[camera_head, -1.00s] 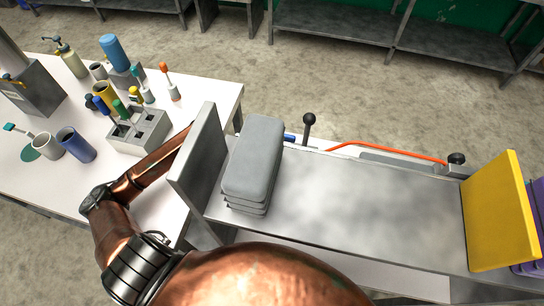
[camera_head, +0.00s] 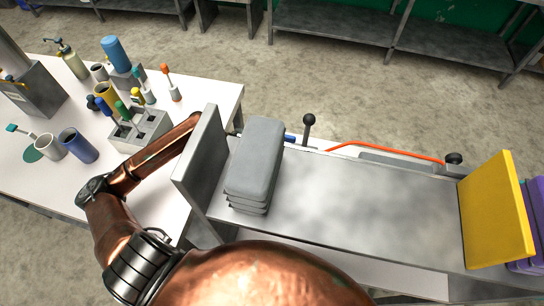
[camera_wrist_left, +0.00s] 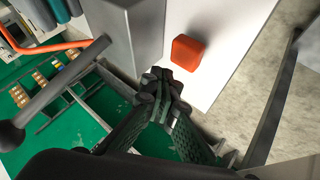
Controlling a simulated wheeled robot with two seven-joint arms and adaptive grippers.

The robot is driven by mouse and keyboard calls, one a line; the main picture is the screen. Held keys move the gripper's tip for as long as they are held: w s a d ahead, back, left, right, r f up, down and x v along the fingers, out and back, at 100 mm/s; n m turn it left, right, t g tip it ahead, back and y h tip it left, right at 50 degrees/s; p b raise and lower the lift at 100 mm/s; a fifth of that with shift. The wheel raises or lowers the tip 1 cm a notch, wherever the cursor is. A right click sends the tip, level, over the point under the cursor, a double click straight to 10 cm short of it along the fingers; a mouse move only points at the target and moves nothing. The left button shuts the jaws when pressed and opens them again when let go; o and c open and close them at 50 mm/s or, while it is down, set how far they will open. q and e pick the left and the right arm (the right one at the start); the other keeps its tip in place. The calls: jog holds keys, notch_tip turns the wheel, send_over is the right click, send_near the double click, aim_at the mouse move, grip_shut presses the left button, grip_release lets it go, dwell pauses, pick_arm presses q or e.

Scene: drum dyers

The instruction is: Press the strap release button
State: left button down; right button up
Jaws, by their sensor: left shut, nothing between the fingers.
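A red-orange button (camera_wrist_left: 187,53) stands out from a white face in the left wrist view. It is the only button I see there, and no label is legible. My left gripper (camera_wrist_left: 163,84) is shut and empty, its fingertips below and left of the button in the picture. A small gap shows between them in the picture; the depth between them is hard to judge. In the head view my left arm reaches behind the grey upright plate, which hides most of the gripper and the button. My right gripper is not in view.
A grey post (camera_wrist_left: 130,35) stands close left of my fingertips, with a dark-knobbed lever (camera_wrist_left: 50,95) further left. In the head view, stacked grey pads (camera_head: 254,160) lie on the metal bench (camera_head: 350,205) beside the upright plate (camera_head: 199,160). A yellow panel (camera_head: 495,212) stands at right.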

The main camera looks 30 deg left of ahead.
pick_arm(q)
jog(key=shift+r+p, duration=0.45)
jog(key=shift+r, duration=1.4)
